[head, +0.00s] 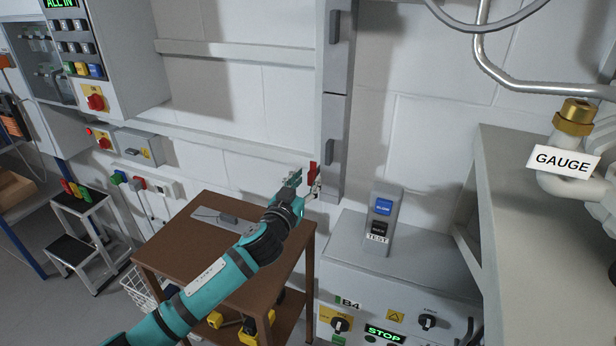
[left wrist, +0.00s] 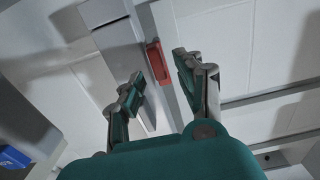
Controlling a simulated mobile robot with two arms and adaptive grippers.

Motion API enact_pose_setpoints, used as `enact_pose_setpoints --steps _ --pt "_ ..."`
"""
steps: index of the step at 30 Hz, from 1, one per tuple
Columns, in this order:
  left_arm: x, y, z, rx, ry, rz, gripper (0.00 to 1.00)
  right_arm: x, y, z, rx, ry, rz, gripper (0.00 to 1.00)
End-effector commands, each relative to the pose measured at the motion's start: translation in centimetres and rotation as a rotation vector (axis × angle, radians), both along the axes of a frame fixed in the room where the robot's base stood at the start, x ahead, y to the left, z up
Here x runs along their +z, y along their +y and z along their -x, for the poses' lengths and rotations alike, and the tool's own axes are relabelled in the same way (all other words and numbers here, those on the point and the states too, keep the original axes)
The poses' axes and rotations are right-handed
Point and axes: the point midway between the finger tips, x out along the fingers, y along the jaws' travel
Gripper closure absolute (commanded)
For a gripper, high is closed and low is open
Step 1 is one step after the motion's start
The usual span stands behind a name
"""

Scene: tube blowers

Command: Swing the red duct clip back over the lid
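The red duct clip (head: 313,174) sits at the lower left edge of the grey vertical duct (head: 335,110). In the left wrist view the clip (left wrist: 157,63) is a short red bar beside the grey duct, ahead of and between my fingers in the picture. My left gripper (head: 302,184) is open, with its fingertips close to the clip; it also shows in the left wrist view (left wrist: 158,75). I cannot tell whether a finger touches the clip. The duct front carries grey panels with dark handles (head: 329,152); which one is the lid is unclear. My right gripper is not in view.
A brown table (head: 165,255) with a flat grey plate (head: 205,218) on it stands under my left arm. A grey machine (head: 345,265) with a blue-buttoned control box (head: 383,222) stands right of it. A gauge-labelled pipe (head: 560,180) is at far right.

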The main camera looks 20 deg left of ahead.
Motion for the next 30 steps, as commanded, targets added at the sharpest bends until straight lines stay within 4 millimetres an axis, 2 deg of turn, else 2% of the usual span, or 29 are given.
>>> enact_pose_setpoints --steps 5,14,23,30 --pt "0.03 -0.08 -1.34 0.000 0.000 -0.001 0.63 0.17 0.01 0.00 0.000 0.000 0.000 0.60" --pt "-0.02 -0.10 -1.51 -0.001 0.000 0.000 0.63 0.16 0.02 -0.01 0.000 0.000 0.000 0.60" --pt "-0.01 -0.08 -1.49 -0.001 0.000 0.000 1.00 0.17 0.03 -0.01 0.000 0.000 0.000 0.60" --pt "-0.01 -0.08 -1.49 -0.001 0.000 -0.003 1.00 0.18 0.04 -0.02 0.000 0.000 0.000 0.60"
